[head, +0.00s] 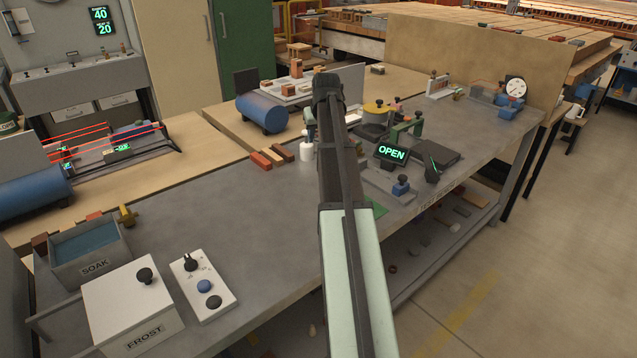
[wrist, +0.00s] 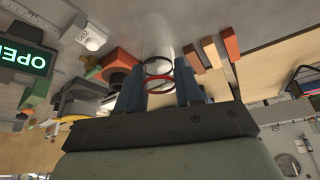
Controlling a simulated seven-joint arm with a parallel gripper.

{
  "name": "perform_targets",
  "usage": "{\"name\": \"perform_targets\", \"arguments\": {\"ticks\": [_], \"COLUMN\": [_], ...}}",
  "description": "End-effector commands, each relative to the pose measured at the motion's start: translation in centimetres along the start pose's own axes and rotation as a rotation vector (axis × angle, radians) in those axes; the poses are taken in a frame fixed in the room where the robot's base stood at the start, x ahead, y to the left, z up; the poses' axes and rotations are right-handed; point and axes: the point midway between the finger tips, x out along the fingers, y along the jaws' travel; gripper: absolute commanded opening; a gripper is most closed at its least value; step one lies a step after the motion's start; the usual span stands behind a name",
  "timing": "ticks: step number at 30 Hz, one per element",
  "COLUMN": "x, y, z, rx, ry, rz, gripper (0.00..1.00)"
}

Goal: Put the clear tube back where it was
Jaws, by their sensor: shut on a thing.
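The clear tube (wrist: 152,30) is a pale, see-through cylinder with a dark rim and a red ring near my fingers. In the wrist view my gripper (wrist: 159,88) is shut on its near end, one blue-grey finger on each side. The tube points away from the wrist camera; I cannot tell whether its far end touches the bench. In the head view my arm hides most of the gripper. A pale upright piece (head: 306,151) shows just left of the arm; I cannot tell if it is the tube.
The SOAK tank (head: 91,255) and FROST box (head: 134,305) are at front left.

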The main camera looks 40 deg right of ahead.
Motion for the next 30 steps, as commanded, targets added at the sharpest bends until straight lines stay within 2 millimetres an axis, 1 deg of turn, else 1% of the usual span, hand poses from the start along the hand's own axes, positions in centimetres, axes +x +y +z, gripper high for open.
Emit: {"name": "perform_targets", "arguments": {"ticks": [5,8,15,20,27,30], "x": [0.8,1.9,5.3,6.2,8.6,9.2], "y": [0.1,0.0,0.0,0.0,0.0,0.0], "z": [0.4,1.0,2.4,2.7,3.9,4.1], "rx": [-0.028,-0.029,-0.027,-0.027,-0.027,-0.027], "ry": [-0.002,-0.002,-0.002,-0.001,-0.002,-0.001], "rz": [-0.012,-0.012,-0.012,-0.012,-0.012,-0.012], "gripper": [0.00,0.00,0.00,0.00,0.00,0.00]}}
